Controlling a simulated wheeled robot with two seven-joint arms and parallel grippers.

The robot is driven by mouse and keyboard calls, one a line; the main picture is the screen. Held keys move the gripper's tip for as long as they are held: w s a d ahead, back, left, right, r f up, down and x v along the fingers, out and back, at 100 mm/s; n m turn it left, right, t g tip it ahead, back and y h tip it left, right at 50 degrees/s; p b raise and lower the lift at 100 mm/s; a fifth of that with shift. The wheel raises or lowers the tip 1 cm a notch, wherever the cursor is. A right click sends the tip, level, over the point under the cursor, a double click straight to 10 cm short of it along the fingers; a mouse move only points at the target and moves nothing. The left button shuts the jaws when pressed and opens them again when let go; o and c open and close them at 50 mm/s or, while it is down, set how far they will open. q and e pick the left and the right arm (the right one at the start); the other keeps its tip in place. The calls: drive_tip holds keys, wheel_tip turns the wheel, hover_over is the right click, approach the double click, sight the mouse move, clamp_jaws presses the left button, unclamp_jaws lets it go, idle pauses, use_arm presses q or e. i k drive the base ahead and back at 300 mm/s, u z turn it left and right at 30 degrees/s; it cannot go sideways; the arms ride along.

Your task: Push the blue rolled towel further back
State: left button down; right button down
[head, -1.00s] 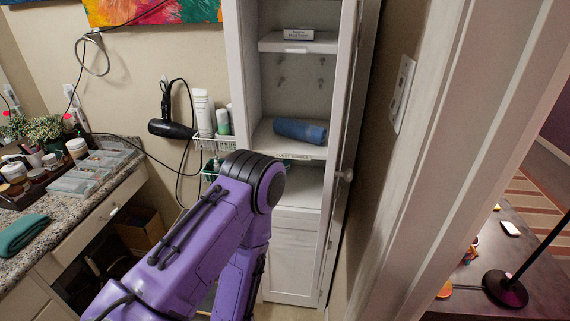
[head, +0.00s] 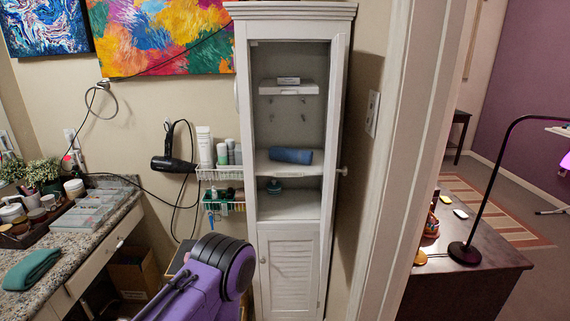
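The blue rolled towel (head: 290,156) lies on its side on the middle shelf (head: 270,167) of the tall white cabinet (head: 243,120). It lies roughly crosswise, near the middle of the shelf. A purple and black link of my arm shows at the bottom of the head view, below and left of the towel and well apart from it. Neither gripper is in view, so I cannot see whether they are open or shut.
A small teal item (head: 273,186) stands on the shelf below. A wire rack (head: 212,174) with bottles hangs left of the cabinet. A white door frame (head: 410,130) stands to the right.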

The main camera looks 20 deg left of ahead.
sight(276, 152)
drive_tip(key=u, duration=0.35)
drive_tip(key=i, duration=1)
